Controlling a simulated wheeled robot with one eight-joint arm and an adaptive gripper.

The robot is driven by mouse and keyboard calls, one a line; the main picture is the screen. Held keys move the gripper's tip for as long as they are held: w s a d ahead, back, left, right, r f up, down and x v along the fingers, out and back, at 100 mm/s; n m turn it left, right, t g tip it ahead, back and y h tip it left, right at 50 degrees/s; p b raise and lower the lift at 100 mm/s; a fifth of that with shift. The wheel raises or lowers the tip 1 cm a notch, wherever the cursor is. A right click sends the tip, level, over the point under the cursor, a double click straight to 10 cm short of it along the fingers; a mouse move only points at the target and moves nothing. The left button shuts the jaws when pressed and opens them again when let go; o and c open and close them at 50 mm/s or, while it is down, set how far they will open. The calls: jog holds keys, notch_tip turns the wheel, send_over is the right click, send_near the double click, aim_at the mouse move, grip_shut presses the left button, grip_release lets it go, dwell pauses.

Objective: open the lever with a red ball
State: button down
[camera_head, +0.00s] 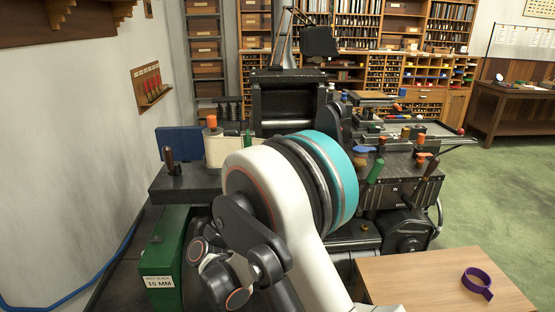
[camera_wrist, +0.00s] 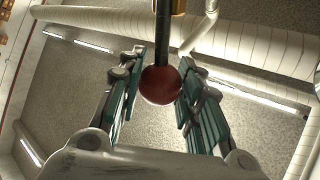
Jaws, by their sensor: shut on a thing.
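The red ball (camera_wrist: 160,86) is on the end of a dark lever rod (camera_wrist: 162,35), which runs up out of the top of the wrist view. My gripper (camera_wrist: 158,70) has its teal-padded fingers on both sides of the ball and is shut on it. The right finger is close against the ball; contact on the left is harder to make out. In the head view my arm hides the gripper and the red ball. The dark type caster machine (camera_head: 285,97) stands behind my arm.
A green box (camera_head: 167,260) marked 15 MM stands at lower left. A wooden surface (camera_head: 420,280) with a purple ring (camera_head: 477,283) is at lower right. Levers with green (camera_head: 375,171) and brown handles stand right of my arm. Green floor (camera_head: 500,190) is open at right.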

jog(key=shift+s+f+m+g+h, duration=0.45)
jog(key=shift+f+m+g+h, duration=0.15)
jog(key=shift+m+h, duration=0.3)
jog(key=shift+s+f+m+g+h, duration=0.45)
jog(key=shift+f+m+h, duration=0.25)
jog(key=shift+m, duration=0.3)
jog(key=c, duration=1.1)
grip_release()
jog(key=v, duration=1.2)
